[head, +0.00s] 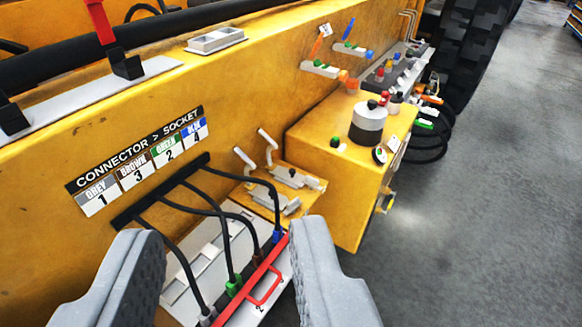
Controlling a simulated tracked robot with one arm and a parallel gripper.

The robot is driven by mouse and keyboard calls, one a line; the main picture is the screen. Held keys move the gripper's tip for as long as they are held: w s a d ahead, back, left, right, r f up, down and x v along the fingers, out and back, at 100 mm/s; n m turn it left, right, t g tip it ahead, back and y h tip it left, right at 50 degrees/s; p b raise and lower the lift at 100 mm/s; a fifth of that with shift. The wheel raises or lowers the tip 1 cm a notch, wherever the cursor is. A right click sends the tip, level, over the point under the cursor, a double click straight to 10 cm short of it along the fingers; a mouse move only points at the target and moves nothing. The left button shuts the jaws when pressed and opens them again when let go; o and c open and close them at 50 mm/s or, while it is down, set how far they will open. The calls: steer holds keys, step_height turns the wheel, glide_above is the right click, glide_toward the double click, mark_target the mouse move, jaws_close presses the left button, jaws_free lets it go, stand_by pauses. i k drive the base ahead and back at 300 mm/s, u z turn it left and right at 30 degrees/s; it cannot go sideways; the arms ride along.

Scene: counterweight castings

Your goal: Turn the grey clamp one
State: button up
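Two grey toggle clamps sit on a small yellow shelf against the machine's side: the nearer clamp (290,207) and the farther clamp (290,177). I cannot tell which clamp the task means. A grey connector (207,318) on a black cable is at the bottom, partly cut by the frame edge. My gripper (220,230) is open, its grey fingers wide apart, with cables and the connector panel showing between them. It appears to touch nothing.
Black cables arch to green (233,286), brown (257,257) and blue (278,237) connectors beside a red bar (263,283). A sign (140,160) pairs grey 1, brown 3, green 2, blue 4. A yellow box (340,190) carries a grey-white cylinder (368,124). Open floor (490,200) lies right.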

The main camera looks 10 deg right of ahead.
mark_target(296, 202)
steer(key=z, duration=0.25)
steer(key=i, duration=1.1)
steer(key=z, duration=0.4)
